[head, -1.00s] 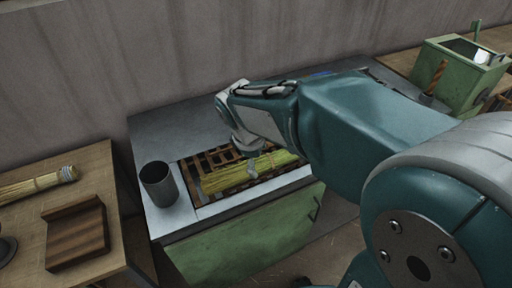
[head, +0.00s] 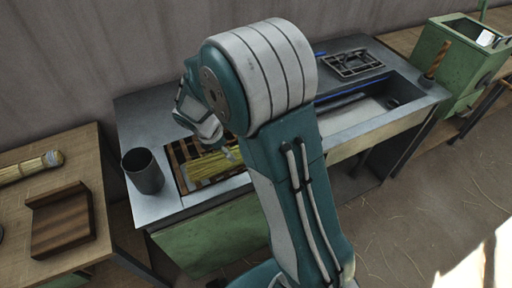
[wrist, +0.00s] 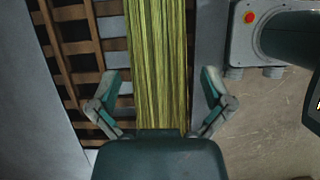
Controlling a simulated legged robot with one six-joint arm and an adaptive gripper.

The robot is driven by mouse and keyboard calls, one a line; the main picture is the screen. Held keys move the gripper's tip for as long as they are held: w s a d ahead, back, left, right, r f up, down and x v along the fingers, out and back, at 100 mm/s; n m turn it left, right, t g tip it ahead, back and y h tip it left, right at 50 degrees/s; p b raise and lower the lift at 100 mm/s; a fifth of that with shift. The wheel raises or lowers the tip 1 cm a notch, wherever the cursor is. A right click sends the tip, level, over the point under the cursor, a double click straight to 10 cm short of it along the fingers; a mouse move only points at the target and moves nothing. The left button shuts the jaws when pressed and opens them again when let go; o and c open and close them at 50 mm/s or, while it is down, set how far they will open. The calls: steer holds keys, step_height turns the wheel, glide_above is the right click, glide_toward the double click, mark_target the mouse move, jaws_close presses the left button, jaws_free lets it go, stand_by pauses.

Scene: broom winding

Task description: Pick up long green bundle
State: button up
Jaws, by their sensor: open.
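The long green bundle (head: 208,165) lies on a brown slatted rack set in the grey metal bench, partly hidden behind my arm in the head view. In the wrist view the bundle (wrist: 157,60) runs up the picture as yellow-green stalks, with its lower end hidden behind my gripper body. My gripper (wrist: 160,82) is open, with one finger on each side of the bundle and visible gaps between them. In the head view my gripper (head: 226,154) is small and mostly hidden by my arm, at the bundle's near side.
A dark grey cup (head: 143,172) stands left of the slatted rack (head: 176,153). A wooden table (head: 88,150) at left holds a tied straw bundle (head: 28,168) and a brown wooden block (head: 62,222). A sink basin (head: 370,100) and a green box (head: 458,62) are at right.

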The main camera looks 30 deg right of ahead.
mark_target(231, 152)
steer(key=x, duration=0.4)
steer(key=shift+w+d+f, duration=0.1)
steer(key=shift+w+d, duration=0.05)
steer(key=shift+d, duration=0.15)
steer(key=shift+d+f, duration=0.1)
steer(key=shift+f, duration=0.35)
steer(key=shift+a, duration=0.5)
steer(key=c, duration=0.4)
steer(key=shift+d, duration=0.1)
steer(key=c, duration=0.5)
steer(key=shift+d, duration=0.25)
steer(key=shift+c, duration=0.7)
